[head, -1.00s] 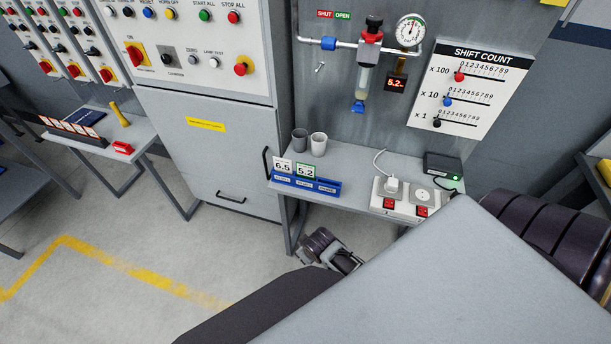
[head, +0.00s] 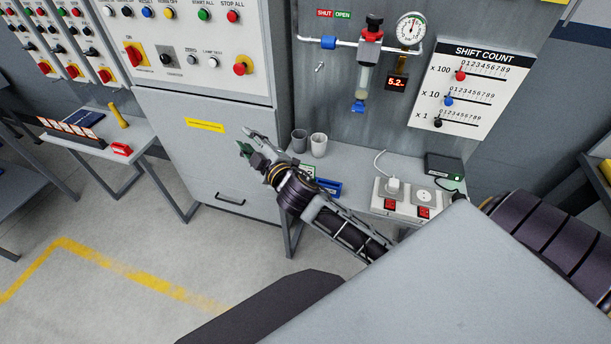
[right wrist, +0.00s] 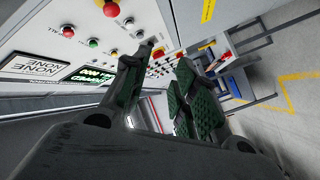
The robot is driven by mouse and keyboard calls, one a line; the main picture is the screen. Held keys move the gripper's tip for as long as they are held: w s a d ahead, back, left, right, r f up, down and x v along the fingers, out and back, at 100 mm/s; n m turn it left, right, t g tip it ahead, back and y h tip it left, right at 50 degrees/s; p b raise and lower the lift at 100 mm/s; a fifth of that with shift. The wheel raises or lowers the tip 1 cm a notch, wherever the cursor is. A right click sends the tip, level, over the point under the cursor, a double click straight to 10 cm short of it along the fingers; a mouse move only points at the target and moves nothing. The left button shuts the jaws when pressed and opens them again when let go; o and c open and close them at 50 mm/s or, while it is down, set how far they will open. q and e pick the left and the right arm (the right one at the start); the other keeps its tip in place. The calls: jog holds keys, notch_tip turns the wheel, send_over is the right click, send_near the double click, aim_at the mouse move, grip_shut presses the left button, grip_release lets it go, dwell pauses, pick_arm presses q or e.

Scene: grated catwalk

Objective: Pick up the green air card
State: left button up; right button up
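The green air card (head: 308,170) is in the blue card holder (head: 329,187) on the small grey table. In the head view only a bit of its green shows behind my right wrist. The earlier frame shows it as white with a green edge and "5.2", beside a "6.5" card, which is now hidden. My right gripper (head: 246,141) is in front of the cabinet, up and left of the holder, with its fingers apart and nothing between them. The right wrist view also shows the spread fingers (right wrist: 165,54). My left gripper is not in view.
Two cups, one dark (head: 299,141) and one light (head: 318,145), stand behind the holder, close to my right gripper. A socket box (head: 404,199) and a black box (head: 444,166) are on the table's right. The grey cabinet (head: 205,160) is behind the gripper.

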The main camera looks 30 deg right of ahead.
jog(key=a+r+n+t+y, duration=0.2)
jog(key=a+r+n+y, duration=0.4)
jog(key=r+n, duration=0.15)
jog(key=s+a+r+n+g+y, duration=0.25)
jog(key=a+n+g+y, duration=0.8)
jog(key=n, duration=0.65)
jog(key=s+d+f+n+g+h, duration=0.1)
jog(key=d+f+n+g+h, duration=0.1)
jog(key=f+n+g+h, duration=0.3)
jog(key=s+d+f+n+g, duration=0.1)
jog(key=d+f+n+g, duration=0.1)
jog(key=f+n, duration=0.35)
jog(key=w+d+f+g+h, duration=0.1)
jog(key=w+d+f+h, duration=0.1)
jog(key=d+f+h, duration=0.55)
jog(key=d+r+m+g+h, duration=0.1)
jog(key=d+h, duration=0.4)
jog(key=d, duration=1.6)
jog(key=shift+w+r, duration=0.25)
jog(key=shift+r, duration=0.35)
